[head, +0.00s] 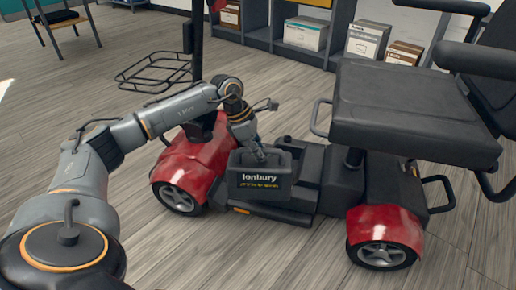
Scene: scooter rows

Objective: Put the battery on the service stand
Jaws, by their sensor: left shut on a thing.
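The battery (258,189) is a dark box with a white and yellow "Ionbury" label. It is at the floor deck of the red mobility scooter (196,163), between the front and rear wheels. I cannot tell whether it rests on the deck or is held just above it. My left gripper (260,157) reaches down onto the battery's top from the left and is shut on it; its fingertips are partly hidden. My right gripper is not in view. I cannot make out a service stand here.
The scooter's black seat (405,110) overhangs to the right of the battery. A wire basket (153,72) is at the scooter's front. Shelves with boxes (306,34) line the back. A small stool (62,18) stands at the top left. Wooden floor in front is clear.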

